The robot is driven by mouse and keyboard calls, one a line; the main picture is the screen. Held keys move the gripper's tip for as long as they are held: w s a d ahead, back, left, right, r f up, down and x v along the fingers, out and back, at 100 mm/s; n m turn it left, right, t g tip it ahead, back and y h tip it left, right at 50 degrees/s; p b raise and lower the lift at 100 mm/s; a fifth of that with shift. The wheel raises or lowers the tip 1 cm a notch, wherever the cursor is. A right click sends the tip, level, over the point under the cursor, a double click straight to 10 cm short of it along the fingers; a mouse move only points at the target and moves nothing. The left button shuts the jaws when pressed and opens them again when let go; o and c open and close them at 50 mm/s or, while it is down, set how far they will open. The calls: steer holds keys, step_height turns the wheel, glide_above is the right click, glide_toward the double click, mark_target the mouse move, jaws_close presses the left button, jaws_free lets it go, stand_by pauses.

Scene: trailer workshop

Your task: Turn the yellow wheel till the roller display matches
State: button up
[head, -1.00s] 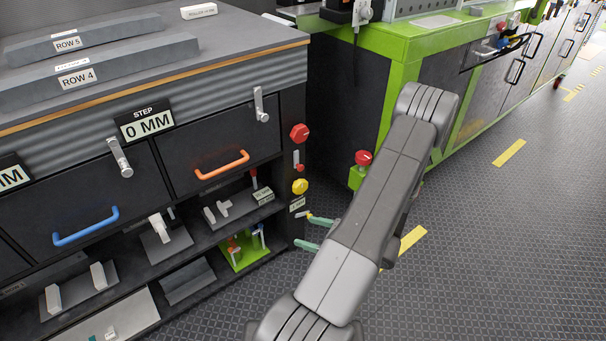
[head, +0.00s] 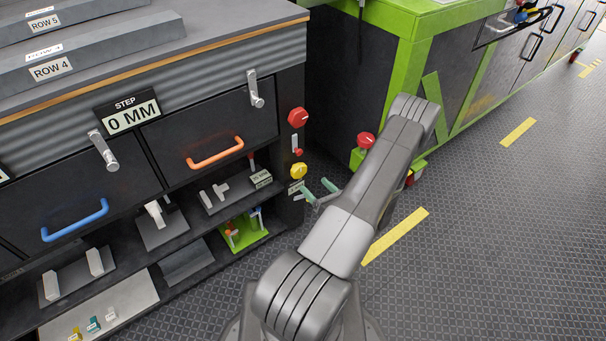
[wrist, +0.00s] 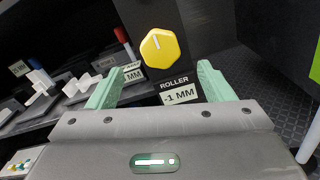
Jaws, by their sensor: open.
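The yellow wheel (head: 298,171) is a knob with a pale mark, on the dark right end post of the cabinet. In the wrist view the yellow wheel (wrist: 161,48) is ahead of my gripper and between the lines of its fingers. The roller display (wrist: 180,97) below it reads -1 MM. Another display (wrist: 133,74) at its left shows MM, its number not clear. The step display (head: 132,116) reads 0 MM. My gripper (head: 319,190), with pale green fingers, is open and empty just right of and below the wheel, apart from it. The fingers also show in the wrist view (wrist: 158,85).
A red knob (head: 298,118) and a small red-tipped switch (head: 298,148) are above the wheel. Shelves with grey parts (head: 160,225) are left of the post. The floor at right is clear.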

mark_target(301, 172)
steer(key=x, duration=0.8)
steer(key=shift+b, duration=0.35)
steer(key=c, duration=1)
